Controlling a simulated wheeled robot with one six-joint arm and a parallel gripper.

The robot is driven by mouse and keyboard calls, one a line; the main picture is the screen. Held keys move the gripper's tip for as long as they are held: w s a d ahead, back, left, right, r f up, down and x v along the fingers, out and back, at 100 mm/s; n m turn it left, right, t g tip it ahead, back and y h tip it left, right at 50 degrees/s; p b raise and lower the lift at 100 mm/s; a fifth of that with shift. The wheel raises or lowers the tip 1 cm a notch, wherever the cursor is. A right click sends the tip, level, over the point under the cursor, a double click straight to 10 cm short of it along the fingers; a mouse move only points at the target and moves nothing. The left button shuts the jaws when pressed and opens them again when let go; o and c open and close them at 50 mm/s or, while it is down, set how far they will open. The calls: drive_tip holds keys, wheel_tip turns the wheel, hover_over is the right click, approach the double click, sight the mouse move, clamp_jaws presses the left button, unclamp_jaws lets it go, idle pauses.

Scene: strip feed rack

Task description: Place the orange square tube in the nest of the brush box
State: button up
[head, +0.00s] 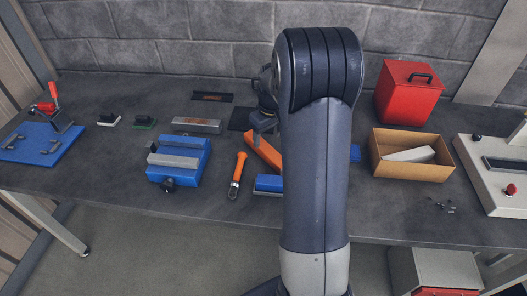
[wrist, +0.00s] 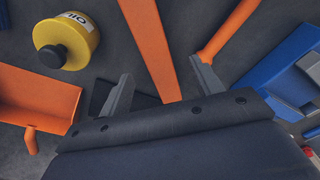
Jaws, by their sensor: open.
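The orange square tube (head: 262,149) lies slanted on the dark bench, partly hidden by my arm in the head view. In the wrist view the tube (wrist: 148,42) runs from the top edge down between my fingers. My gripper (wrist: 160,67) is open, with one finger on each side of the tube in the picture; I see no contact. In the head view my gripper (head: 264,128) is at the tube's far end, mostly behind my arm. I cannot tell which thing is the brush box. An orange box-like piece (wrist: 35,97) with a peg is at the left in the wrist view.
An orange-handled tool (head: 237,172) and a blue vise (head: 180,160) lie left of the tube. A blue block (head: 268,184) lies in front. A yellow oil can (wrist: 68,38) stands nearby. A brown open box (head: 408,170) and red box (head: 400,100) stand right.

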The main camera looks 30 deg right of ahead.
sight(266, 147)
drive_tip(key=shift+a+f, duration=0.1)
drive_tip(key=shift+f, duration=0.15)
drive_tip(key=shift+w+d+f+p, duration=0.1)
drive_tip(key=shift+w+f+p, duration=0.15)
drive_tip(key=shift+f, duration=0.6)
drive_tip(key=shift+w+d+f+p, duration=0.1)
drive_tip(key=shift+w+f+p, duration=0.1)
drive_tip(key=shift+f, duration=0.65)
drive_tip(key=shift+w+d+f+p, duration=0.15)
drive_tip(key=shift+f+p, duration=0.1)
drive_tip(key=shift+f, duration=0.6)
drive_tip(key=shift+a, duration=0.1)
drive_tip(key=shift+c, duration=0.3)
drive_tip(key=shift+r, duration=0.1)
clamp_jaws()
